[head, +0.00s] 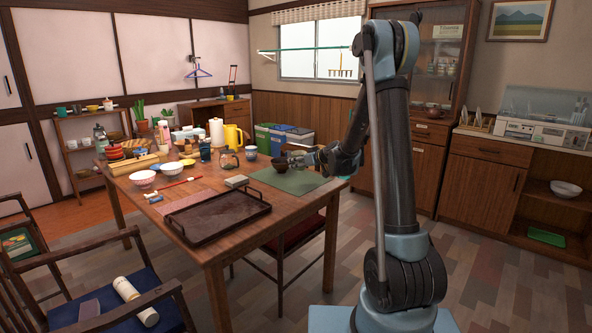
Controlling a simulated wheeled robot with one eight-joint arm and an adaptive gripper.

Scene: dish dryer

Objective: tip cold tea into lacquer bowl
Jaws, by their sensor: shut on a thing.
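A small dark brown bowl-like vessel (280,164) is at the tip of my gripper (291,160), over the back part of a green mat (291,181) on the wooden table. My gripper reaches in from the right and appears shut on this vessel. At this size I cannot tell whether the vessel is the lacquer bowl, whether it is raised or touching the mat, or what is inside. A blue-grey patterned cup (251,152) stands to the left of it, apart from my gripper.
A dark tray (218,212) lies at the table's front. A patterned bowl (143,178), a glass-like pot (228,159), a yellow kettle (233,136) and several other items crowd the left and back. The mat's front and right parts are clear. Chairs (95,285) stand around the table.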

